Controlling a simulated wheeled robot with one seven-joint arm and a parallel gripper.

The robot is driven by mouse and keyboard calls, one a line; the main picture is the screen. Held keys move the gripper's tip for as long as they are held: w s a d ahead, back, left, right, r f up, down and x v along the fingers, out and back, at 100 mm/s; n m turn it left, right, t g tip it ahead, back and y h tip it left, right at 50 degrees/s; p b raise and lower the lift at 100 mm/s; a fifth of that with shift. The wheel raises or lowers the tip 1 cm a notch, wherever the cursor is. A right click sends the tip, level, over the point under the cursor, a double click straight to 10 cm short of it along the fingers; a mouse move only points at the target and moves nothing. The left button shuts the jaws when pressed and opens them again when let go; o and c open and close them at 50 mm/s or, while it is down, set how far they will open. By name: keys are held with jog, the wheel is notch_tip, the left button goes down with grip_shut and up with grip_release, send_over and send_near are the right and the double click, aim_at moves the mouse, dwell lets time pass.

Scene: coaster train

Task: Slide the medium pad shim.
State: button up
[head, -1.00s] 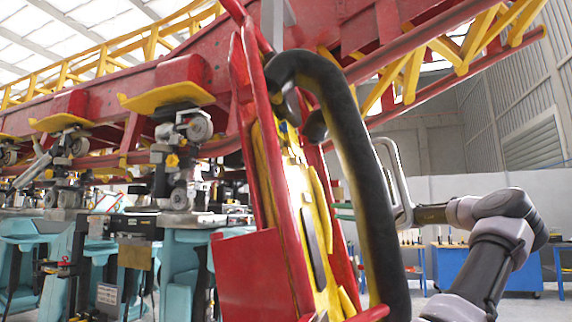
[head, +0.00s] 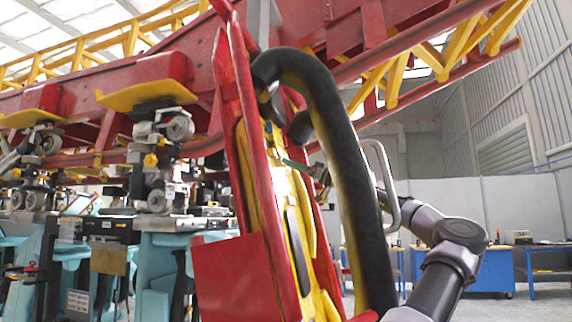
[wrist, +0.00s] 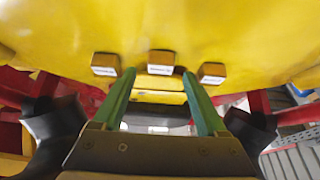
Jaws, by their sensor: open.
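The labels are too small to read, so I cannot tell which is the medium pad shim. My gripper (wrist: 159,76) is open, its two green fingers pointing toward the row. The fingertips lie either side of the middle block in the picture; contact cannot be told. In the head view, a green finger (head: 297,165) shows beside the yellow seat back, partly behind the black restraint.
A thick black curved restraint (head: 345,165) with a grey handle (head: 384,185) arches close to my arm. Red side frames (head: 262,160) flank the yellow seat back (head: 290,215). Blue workbenches (head: 478,270) stand farther back on the right.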

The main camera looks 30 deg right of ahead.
jog(key=shift+x, duration=1.15)
grip_shut()
dwell(0.6)
